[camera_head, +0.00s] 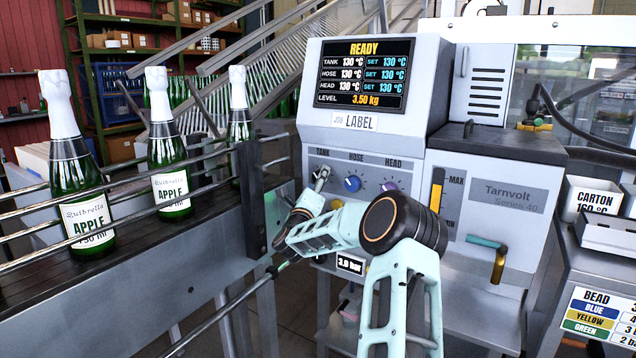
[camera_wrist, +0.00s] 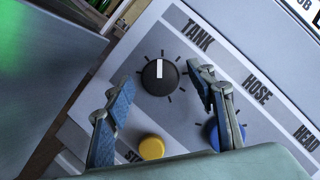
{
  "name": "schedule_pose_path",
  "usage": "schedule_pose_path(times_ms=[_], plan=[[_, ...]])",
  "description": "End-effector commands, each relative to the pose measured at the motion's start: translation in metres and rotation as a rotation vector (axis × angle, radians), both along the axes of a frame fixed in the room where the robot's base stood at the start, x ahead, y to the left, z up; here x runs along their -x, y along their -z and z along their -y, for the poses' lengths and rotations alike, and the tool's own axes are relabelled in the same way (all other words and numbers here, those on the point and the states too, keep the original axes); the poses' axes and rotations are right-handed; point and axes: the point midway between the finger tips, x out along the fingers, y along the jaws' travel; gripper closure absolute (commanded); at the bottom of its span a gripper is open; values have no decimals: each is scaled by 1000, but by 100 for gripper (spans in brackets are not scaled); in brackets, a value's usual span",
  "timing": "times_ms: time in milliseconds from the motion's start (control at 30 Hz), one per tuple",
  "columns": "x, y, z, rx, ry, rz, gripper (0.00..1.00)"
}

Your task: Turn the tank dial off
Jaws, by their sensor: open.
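The black TANK dial (camera_wrist: 159,77) shows in the wrist view below its TANK label, with tick marks around it. Its white pointer line points straight up in that picture, which is up and left relative to the tilted panel lettering. My gripper (camera_wrist: 160,72) is open, with one finger to the left of the dial and one to its right; I see gaps between fingers and dial. The display (camera_head: 362,75) reads READY, with TANK at 130 °C.
The blue HOSE dial (camera_wrist: 212,133) is close to my right finger; it also shows in the head view (camera_head: 352,183). A yellow button (camera_wrist: 151,147) is below the TANK dial. The purple HEAD dial (camera_head: 389,187) is farther right. A conveyor with bottles (camera_head: 172,170) stands left.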

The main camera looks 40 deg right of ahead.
Motion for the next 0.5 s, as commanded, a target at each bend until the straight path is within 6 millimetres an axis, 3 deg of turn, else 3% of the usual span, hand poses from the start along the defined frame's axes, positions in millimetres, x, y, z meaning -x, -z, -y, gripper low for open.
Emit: schedule_pose_path(times_ms=[400, 500], plan=[[-4, -2, 5, 1, -1, -1, 49], [-4, -2, 5, 1, -1, -1, 59]])
